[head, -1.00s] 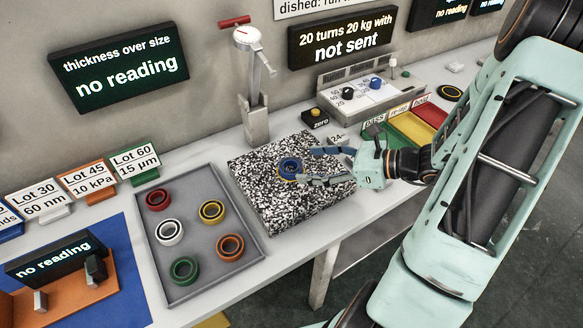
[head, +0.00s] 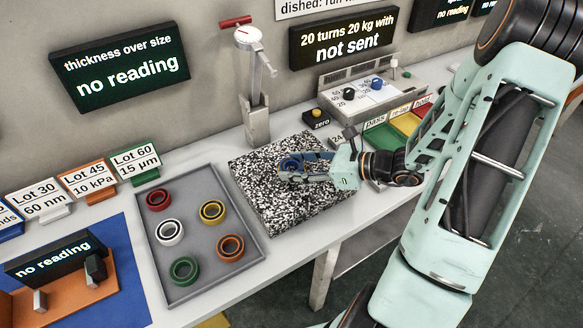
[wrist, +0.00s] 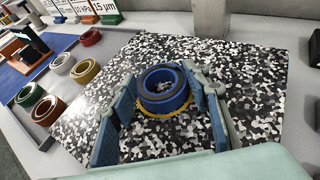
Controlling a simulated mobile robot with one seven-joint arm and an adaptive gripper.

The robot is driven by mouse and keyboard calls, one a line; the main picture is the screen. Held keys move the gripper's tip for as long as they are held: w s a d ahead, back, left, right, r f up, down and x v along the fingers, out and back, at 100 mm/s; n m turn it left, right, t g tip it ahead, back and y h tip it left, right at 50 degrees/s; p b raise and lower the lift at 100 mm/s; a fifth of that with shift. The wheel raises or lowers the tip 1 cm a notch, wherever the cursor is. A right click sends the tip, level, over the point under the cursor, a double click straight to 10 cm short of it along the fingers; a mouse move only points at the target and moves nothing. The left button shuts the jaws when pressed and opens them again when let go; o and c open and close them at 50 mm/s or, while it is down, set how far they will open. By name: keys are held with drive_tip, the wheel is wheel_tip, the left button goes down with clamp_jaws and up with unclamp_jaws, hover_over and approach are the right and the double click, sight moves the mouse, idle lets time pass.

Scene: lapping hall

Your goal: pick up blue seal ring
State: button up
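The blue seal ring (wrist: 163,92) lies on the black-and-white speckled plate (wrist: 262,125), with a thin yellow edge showing around its base. In the head view the ring (head: 289,164) is partly hidden by my gripper's fingers. My gripper (head: 292,168) reaches in from the right, low over the plate. In the wrist view my gripper (wrist: 163,85) has one blue-padded finger on each side of the ring. The fingers are apart with the ring between their tips; I see no clear squeeze, and contact is hard to judge.
A grey tray (head: 197,253) left of the plate holds red, white, yellow, green and orange rings. A metal post (head: 256,120) with a lever stands behind the plate. Colored bins (head: 383,133) and a control box (head: 360,97) stand at the back right.

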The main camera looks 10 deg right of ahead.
drive_tip(key=c, duration=0.5)
drive_tip(key=shift+o, duration=0.2)
drive_tip(key=shift+r+p, duration=0.6)
drive_tip(key=shift+r, duration=0.15)
wheel_tip(320, 180, up, 2)
drive_tip(key=shift+r+p, duration=0.1)
drive_tip(key=shift+p, duration=0.8)
drive_tip(key=s+r+p, duration=0.9)
drive_tip(key=s+p, duration=0.4)
drive_tip(key=p, duration=0.2)
drive_tip(key=shift+s+a+r, duration=0.25)
drive_tip(key=shift+s+a, duration=0.1)
drive_tip(key=shift+a, duration=0.1)
